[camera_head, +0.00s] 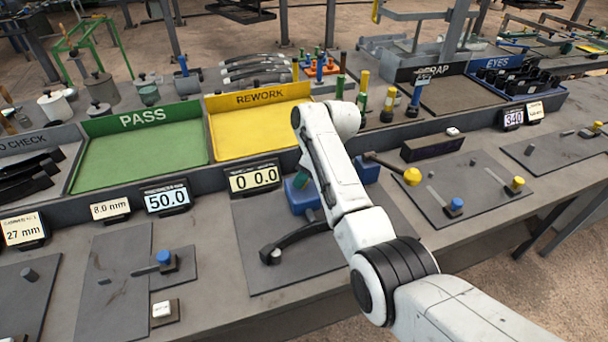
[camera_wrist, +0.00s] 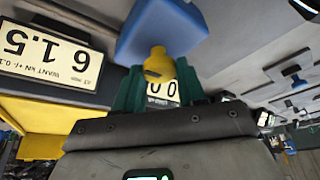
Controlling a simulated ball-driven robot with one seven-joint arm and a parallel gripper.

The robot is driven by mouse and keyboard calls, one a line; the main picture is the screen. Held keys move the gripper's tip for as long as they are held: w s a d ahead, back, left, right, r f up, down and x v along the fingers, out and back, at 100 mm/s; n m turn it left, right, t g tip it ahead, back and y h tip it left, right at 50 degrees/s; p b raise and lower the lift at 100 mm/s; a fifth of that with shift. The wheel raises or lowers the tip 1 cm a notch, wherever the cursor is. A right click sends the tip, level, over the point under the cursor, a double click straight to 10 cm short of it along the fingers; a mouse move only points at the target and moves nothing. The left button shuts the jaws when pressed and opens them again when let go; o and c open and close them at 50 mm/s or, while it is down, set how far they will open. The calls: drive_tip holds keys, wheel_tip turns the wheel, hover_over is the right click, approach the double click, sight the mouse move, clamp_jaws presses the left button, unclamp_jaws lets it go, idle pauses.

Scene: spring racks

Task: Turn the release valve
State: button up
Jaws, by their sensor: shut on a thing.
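In the wrist view, a small yellow knob (camera_wrist: 157,62), which looks like the release valve's handle, sits between the green fingers of my gripper (camera_wrist: 158,76), shut on it. A blue block (camera_wrist: 165,28) is just beyond the knob. In the head view my white arm covers the knob and most of the gripper; a bit of green finger (camera_head: 302,181) shows beside the blue block (camera_head: 300,198). I cannot tell how far the valve is turned.
A black curved lever (camera_head: 300,236) lies on the plate in front. A lever with a yellow ball (camera_head: 412,177) reaches out to the right. The yellow REWORK tray (camera_head: 258,98) and green PASS tray (camera_head: 140,118) are behind, both empty. A card reading 61.5 (camera_wrist: 55,50) is at left in the wrist view.

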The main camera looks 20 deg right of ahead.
drive_tip(key=o, duration=1)
drive_tip(key=shift+o, duration=0.2)
drive_tip(key=shift+r, duration=0.1)
drive_tip(key=b+v, duration=0.1)
drive_tip(key=v, duration=0.9)
drive_tip(key=shift+r, duration=0.25)
drive_tip(key=shift+s+d, duration=0.1)
drive_tip(key=shift+d, duration=0.05)
